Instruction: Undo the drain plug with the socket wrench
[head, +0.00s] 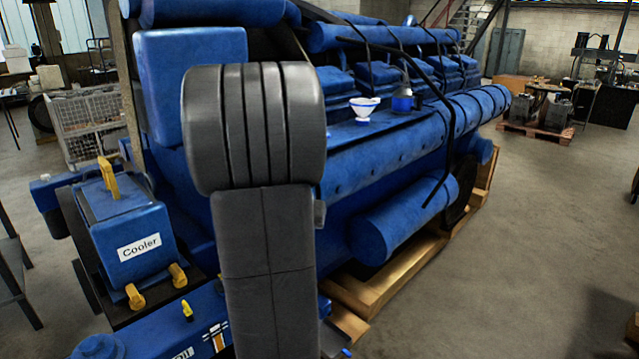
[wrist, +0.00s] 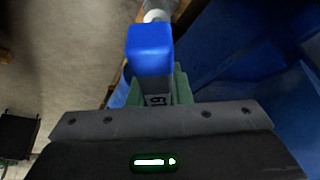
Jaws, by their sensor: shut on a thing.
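In the wrist view my gripper (wrist: 157,88) is shut on the socket wrench (wrist: 150,48). The wrench shows a blue block-shaped part and a grey part with a number on it between the green finger pads. A pale, round metal part shows just beyond the blue block at the top edge. I cannot tell whether it touches anything. I cannot make out the drain plug in either view. In the head view my own arm covers the middle of the picture and the gripper is hidden.
The large blue diesel engine (head: 400,130) stands on a wooden pallet frame (head: 375,293). A white and blue funnel (head: 364,107) and a jug (head: 402,102) stand on it. A blue cooler box (head: 130,240) is at left.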

